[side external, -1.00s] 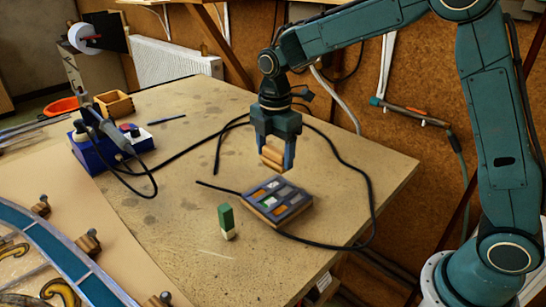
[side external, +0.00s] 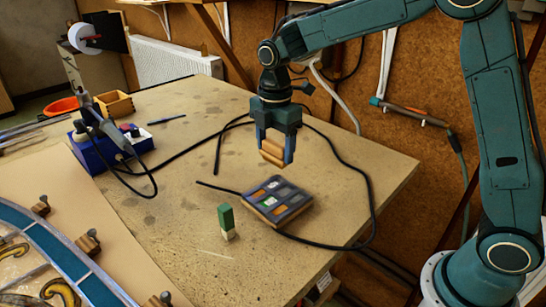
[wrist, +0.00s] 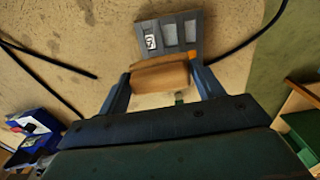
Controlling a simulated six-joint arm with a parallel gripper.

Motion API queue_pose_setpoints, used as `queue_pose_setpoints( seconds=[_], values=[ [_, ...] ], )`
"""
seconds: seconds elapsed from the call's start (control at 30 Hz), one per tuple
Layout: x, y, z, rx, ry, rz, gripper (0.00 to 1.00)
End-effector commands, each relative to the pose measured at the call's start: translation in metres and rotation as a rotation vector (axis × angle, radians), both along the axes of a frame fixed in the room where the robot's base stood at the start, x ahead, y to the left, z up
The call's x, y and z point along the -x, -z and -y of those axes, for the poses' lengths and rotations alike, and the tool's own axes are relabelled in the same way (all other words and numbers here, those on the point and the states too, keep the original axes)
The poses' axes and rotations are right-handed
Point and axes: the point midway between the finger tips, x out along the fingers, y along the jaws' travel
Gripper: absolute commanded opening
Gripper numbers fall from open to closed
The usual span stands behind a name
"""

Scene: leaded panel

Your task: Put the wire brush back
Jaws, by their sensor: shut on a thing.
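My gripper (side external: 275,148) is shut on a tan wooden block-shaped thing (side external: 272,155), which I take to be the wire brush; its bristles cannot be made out. It hangs in the air above the table, a little above and behind a grey compartmented tray (side external: 291,211). In the wrist view the brush (wrist: 160,77) lies across between both fingers, with the tray (wrist: 153,26) beyond it. The tray's compartments hold small pale and orange pieces; part of it is hidden behind the brush in the wrist view.
A green-and-cream upright block (side external: 226,221) stands left of the tray. A black cable (side external: 368,190) loops around the tray. A blue soldering station (side external: 97,154), a wooden box (side external: 118,105) and a leaded panel (side external: 60,248) are at the left. The table right of the tray is mostly clear.

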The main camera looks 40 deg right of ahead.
Motion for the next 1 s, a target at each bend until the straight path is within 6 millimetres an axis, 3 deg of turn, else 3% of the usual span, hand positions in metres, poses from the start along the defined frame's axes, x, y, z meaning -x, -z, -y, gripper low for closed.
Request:
queue_pose_setpoints(
  seconds=[0.27,0.57,0.8,1.0],
  values=[
    [0.001,-0.008,0.012,0.0,0.005,0.003,0.45],
    [0.013,-0.045,0.067,0.0,0.014,0.004,0.45],
    [0.034,-0.078,0.115,0.0,0.018,0.002,0.45],
    [0.045,-0.093,0.134,-0.001,0.016,-0.001,0.45]
  ],
)
